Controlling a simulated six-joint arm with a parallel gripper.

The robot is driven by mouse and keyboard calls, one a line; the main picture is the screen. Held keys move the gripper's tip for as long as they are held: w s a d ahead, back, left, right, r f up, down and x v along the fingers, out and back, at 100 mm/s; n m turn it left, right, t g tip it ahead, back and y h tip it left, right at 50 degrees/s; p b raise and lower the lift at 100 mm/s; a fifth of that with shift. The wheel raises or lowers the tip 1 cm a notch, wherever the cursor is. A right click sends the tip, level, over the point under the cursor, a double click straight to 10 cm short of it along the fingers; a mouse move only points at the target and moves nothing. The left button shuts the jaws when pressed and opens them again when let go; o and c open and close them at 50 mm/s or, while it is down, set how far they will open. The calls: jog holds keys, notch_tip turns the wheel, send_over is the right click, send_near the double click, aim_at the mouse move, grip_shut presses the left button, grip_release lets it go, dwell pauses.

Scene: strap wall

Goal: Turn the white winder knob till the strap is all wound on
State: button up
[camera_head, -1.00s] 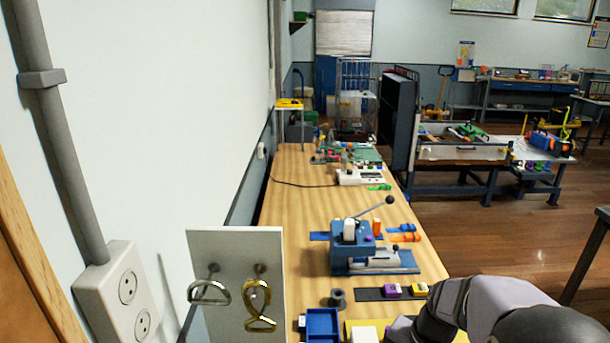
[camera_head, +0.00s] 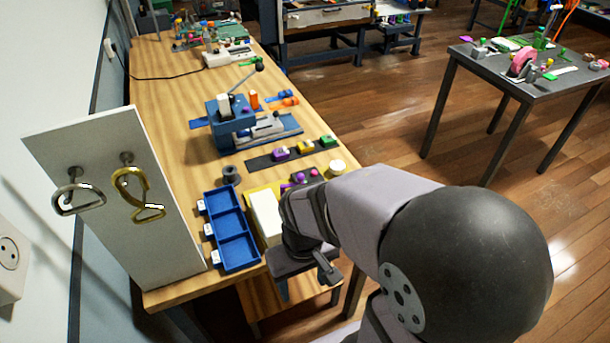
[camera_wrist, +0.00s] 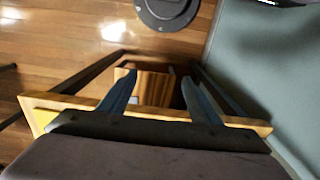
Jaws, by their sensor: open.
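A blue bench device (camera_head: 211,125) stands on the wooden bench, with a black-ended lever and a small upright white part (camera_head: 223,105) on it. I cannot tell whether that part is the winder knob. Blue (camera_head: 277,96) and orange (camera_head: 288,102) strap-like pieces lie behind and right of the device; no strap is clearly seen on a winder. My gripper (camera_head: 308,284) is over the bench's near edge, well short of the device, pointing down. In the wrist view its two fingers (camera_wrist: 159,80) are apart with nothing between them.
A blue compartment tray (camera_head: 231,228) and a white block (camera_head: 266,217) lie just left of my gripper. An upright pale panel (camera_head: 110,215) with metal hooks stands at the left. A dark strip (camera_head: 265,161) with coloured pieces lies before the device.

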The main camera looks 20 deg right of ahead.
aim_at(343, 167)
dwell(0.3)
